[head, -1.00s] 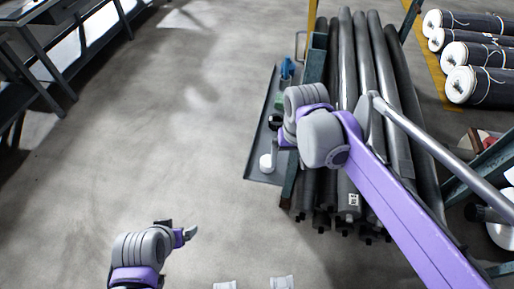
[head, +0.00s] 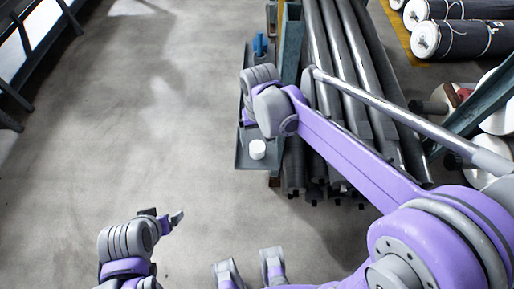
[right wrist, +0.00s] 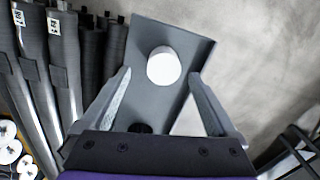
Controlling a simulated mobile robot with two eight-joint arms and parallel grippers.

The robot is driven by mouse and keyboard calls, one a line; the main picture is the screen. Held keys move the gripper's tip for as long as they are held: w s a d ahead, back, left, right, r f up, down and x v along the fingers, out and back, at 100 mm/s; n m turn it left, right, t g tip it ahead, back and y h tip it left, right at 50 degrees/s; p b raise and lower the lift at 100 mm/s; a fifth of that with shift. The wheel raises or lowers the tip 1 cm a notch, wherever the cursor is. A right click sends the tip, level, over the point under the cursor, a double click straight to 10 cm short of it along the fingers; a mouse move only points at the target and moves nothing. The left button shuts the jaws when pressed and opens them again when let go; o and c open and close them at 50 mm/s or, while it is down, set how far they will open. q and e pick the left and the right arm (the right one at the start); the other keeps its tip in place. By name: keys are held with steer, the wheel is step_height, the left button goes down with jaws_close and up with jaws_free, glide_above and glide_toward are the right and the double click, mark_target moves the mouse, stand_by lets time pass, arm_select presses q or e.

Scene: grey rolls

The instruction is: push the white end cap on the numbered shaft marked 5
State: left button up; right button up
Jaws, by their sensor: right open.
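The white end cap (head: 257,149) stands near the front end of a narrow grey tray (head: 243,160), left of a stack of long dark shafts (head: 352,85). In the right wrist view the cap (right wrist: 163,66) lies between and just beyond the fingertips of my right gripper (right wrist: 160,76). That gripper is open, empty and above the tray. White labels (right wrist: 54,26) show on two shafts, but I cannot read which is 5. My left gripper (head: 162,215) is at the lower left over bare floor, with its jaw state unclear.
A blue object (head: 259,45) is at the tray's far end. A dark round object (right wrist: 140,128) in the tray is partly hidden by my gripper. A rack post (head: 290,50) stands between tray and shafts. Large rolls (head: 465,38) lie at the upper right. Floor on the left is clear.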

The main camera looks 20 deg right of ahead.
mark_target(257, 147)
steer(key=f, duration=0.4)
steer(key=shift+a+f, duration=0.15)
steer(key=shift+a, duration=0.15)
steer(key=c, duration=1.4)
